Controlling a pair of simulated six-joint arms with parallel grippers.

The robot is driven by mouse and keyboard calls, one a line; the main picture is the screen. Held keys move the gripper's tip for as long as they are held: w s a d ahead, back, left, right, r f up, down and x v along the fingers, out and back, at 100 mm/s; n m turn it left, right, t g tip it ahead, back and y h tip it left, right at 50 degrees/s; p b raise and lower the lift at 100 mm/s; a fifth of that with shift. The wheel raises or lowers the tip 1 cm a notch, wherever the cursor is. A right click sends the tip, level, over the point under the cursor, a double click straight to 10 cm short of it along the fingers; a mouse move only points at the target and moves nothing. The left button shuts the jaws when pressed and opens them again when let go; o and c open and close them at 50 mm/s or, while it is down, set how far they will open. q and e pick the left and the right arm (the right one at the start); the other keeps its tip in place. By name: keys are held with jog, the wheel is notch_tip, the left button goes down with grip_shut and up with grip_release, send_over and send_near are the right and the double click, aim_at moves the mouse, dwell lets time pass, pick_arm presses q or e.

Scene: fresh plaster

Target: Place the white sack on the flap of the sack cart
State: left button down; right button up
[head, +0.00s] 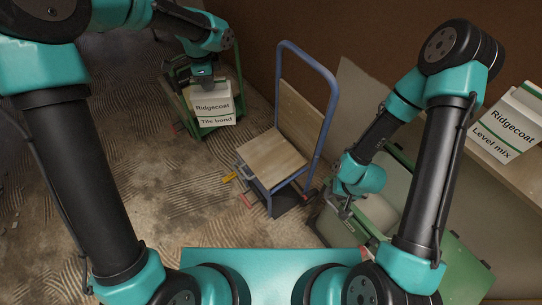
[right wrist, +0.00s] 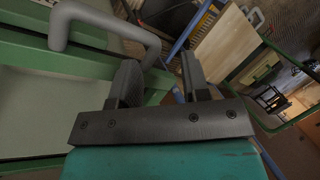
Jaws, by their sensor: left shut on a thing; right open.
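A white sack (head: 212,106) lettered "Ridgecoat Tile bond", with a green stripe, is at the upper left of the head view. My left gripper (head: 203,80) is shut on its top edge. A green frame or crate (head: 184,121) shows around the sack; I cannot tell whether the sack touches it. The sack cart (head: 322,112) has a blue tube frame and stands in the middle. Its wooden flap (head: 272,158) lies roughly level and bare. My right gripper (head: 345,204) is open beside a green chest. In the right wrist view its fingers (right wrist: 160,82) are near a grey handle (right wrist: 108,22).
The green chest (head: 450,255) stands at the lower right, with a pale inside. Another sack (head: 503,130), lettered "Ridgecoat Level mix", lies on a wooden shelf at the right. Red and yellow handles (head: 229,177) stick out near the cart. Bare floor (head: 165,190) lies left of the cart.

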pick_arm(q)
jog(key=s+d+f+m, duration=0.3)
jog(key=d+f+m, duration=0.3)
jog(key=d+f, duration=0.65)
jog(key=s+d+f+m, duration=0.6)
jog(key=s+f, duration=0.4)
jog(key=f, duration=0.3)
jog(key=shift+d+f, duration=0.3)
jog(key=shift+d, duration=0.2)
jog(key=w+f, duration=0.1)
jog(key=w, duration=1.4)
jog(key=shift+w+f, duration=0.15)
jog(key=shift+f, duration=0.05)
jog(key=shift+w+f, duration=0.15)
jog(key=shift+f, duration=0.75)
jog(key=shift+w+f, duration=0.15)
jog(key=shift+f, duration=0.85)
